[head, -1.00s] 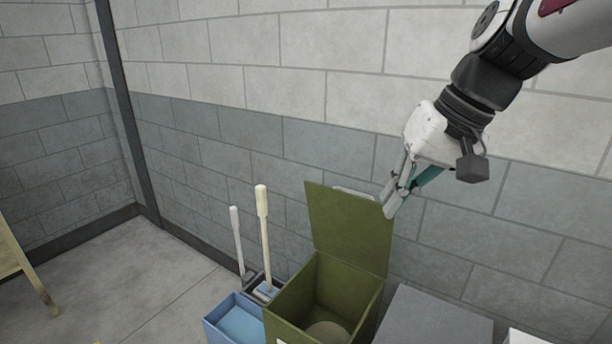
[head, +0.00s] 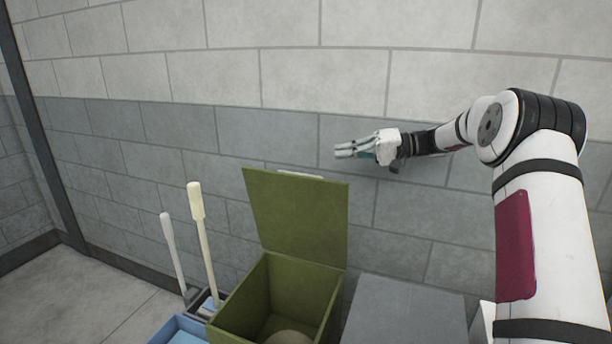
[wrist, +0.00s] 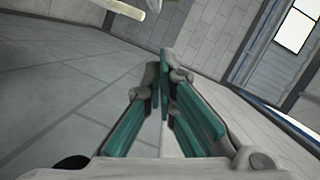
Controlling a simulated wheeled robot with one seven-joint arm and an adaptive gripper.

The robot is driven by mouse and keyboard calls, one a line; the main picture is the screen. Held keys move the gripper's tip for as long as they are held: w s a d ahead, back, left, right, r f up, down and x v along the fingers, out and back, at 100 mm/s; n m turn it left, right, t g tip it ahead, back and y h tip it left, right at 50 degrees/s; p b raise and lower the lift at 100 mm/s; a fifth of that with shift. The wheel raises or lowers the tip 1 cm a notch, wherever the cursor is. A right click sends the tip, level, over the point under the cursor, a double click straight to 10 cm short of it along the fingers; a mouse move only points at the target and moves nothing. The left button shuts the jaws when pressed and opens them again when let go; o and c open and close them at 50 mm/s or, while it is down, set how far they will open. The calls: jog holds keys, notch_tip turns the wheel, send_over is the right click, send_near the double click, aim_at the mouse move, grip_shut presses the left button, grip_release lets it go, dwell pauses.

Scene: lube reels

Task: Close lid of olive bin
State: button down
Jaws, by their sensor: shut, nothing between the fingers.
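The olive bin (head: 239,300) stands against the wall in the head view. Its olive lid (head: 297,217) is raised upright behind the opening, close to the wall, and a pale rounded thing shows inside the bin. My gripper (head: 338,150) is up by the wall, above and to the right of the lid's top edge, pointing left. It appears apart from the lid. Its fingers are together and empty, as the wrist view also shows at the gripper's teal fingers (wrist: 163,62). The lid is not clearly seen in the wrist view.
A grey closed box (head: 408,312) stands right of the olive bin. A blue bin (head: 180,333) stands to its left, with two pale-handled tools, one of them the cream handle (head: 203,235), behind. Open floor (head: 75,295) lies at the far left.

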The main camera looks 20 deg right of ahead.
jog(key=w+a+f+t, duration=0.1)
jog(key=w+a+f, duration=0.1)
jog(key=a, duration=0.7)
jog(key=shift+f+y, duration=0.4)
jog(key=shift+f, duration=0.45)
jog(key=shift+w+a, duration=0.1)
jog(key=shift+a, duration=0.05)
